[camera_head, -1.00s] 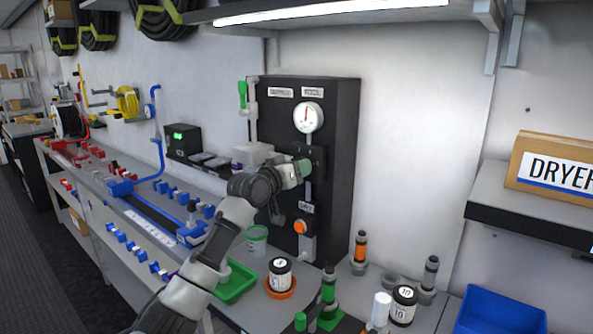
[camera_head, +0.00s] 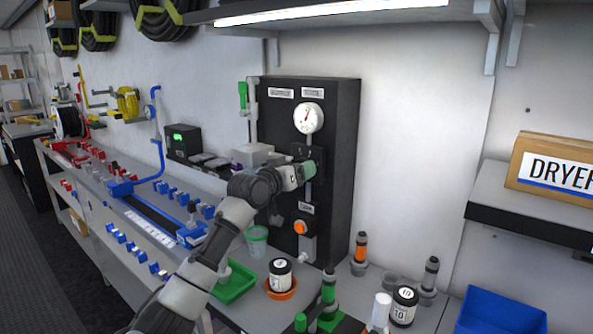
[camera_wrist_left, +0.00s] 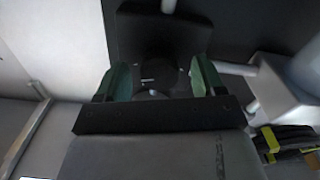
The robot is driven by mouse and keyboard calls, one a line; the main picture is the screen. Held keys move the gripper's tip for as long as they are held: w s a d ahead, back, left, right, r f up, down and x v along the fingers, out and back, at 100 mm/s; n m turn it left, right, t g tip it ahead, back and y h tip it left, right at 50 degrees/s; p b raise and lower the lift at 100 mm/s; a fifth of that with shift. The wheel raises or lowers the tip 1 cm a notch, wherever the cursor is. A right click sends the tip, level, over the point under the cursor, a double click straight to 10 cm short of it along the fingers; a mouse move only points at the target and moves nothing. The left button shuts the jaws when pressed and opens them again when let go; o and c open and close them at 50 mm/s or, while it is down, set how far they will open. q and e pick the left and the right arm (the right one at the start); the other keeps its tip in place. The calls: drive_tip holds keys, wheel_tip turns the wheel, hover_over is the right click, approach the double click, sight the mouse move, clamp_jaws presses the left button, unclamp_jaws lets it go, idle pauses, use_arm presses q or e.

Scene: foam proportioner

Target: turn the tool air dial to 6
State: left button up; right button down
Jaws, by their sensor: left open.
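The black panel (camera_head: 333,190) stands against the wall, with a round white gauge (camera_head: 308,117) on its upper part. My left gripper (camera_head: 306,171) is at the panel below the gauge and covers the dial there in the head view. In the left wrist view, my left gripper (camera_wrist_left: 162,78) is open, with one green finger on each side of a dark round dial (camera_wrist_left: 150,82) that has a short pale mark. I cannot tell whether the fingers touch it. The dial's numbers are not readable. My right gripper is not in view.
An orange button (camera_head: 300,227) sits lower on the panel, and a green-handled valve (camera_head: 243,96) at its upper left. Below my left arm are a green tray (camera_head: 236,284) and a black-and-white jar (camera_head: 280,274). A blue bin (camera_head: 500,314) is at the lower right.

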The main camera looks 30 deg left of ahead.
use_arm(q)
drive_tip(key=shift+s, duration=0.1)
drive_tip(key=s+b, duration=0.2)
drive_tip(key=s, duration=0.8)
drive_tip(key=shift+s+a+b, duration=0.3)
drive_tip(key=shift+a+b, duration=0.05)
drive_tip(key=shift+a, duration=0.05)
